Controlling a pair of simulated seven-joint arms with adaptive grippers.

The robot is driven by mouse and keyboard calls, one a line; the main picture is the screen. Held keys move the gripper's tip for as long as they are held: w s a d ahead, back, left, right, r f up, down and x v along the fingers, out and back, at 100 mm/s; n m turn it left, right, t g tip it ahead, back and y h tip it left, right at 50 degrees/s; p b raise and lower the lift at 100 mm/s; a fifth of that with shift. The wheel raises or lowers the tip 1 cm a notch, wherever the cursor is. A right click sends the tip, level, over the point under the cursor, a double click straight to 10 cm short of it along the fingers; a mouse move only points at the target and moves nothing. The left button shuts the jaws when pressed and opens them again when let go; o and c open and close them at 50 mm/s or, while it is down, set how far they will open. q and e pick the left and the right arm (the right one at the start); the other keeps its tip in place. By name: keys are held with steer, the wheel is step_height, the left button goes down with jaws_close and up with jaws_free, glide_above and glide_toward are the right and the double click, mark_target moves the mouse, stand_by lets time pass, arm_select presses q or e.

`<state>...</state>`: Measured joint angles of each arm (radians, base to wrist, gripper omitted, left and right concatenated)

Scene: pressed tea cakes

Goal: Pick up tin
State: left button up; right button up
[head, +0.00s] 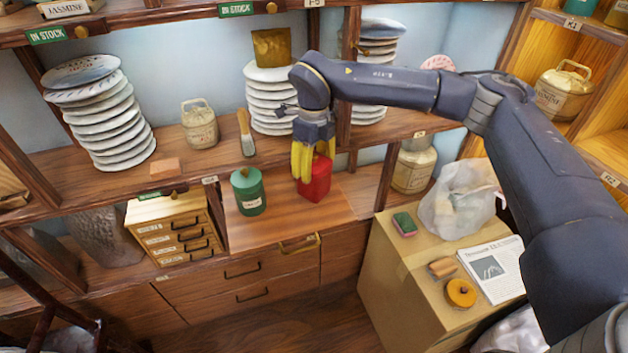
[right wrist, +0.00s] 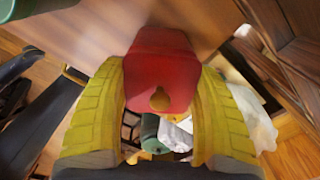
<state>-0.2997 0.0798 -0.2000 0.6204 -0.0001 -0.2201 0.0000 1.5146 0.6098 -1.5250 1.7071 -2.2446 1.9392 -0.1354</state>
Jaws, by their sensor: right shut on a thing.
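A red tin (head: 316,180) is on or just above the wooden counter under the middle shelf in the head view. My right gripper (head: 311,172) comes down on it from above with yellow fingers. In the right wrist view the red tin (right wrist: 162,70) with its round brass-coloured knob sits between the two yellow fingers of the right gripper (right wrist: 160,95), which are shut on it. A green tin (head: 248,192) with a pale label stands on the counter to the left of the red one. I cannot tell whether the red tin touches the counter. My left gripper is not in view.
Stacks of plates (head: 97,112), a beige canister (head: 199,124) and a brush (head: 245,132) stand on the shelf above. A small drawer chest (head: 170,228) is to the left. A cardboard box (head: 400,290) at right bears a sponge, a newspaper (head: 493,269) and a plastic bag (head: 460,198).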

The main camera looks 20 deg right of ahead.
steer(key=shift+c, duration=1.1)
step_height(320, 180, up, 10)
steer(key=shift+f, duration=0.1)
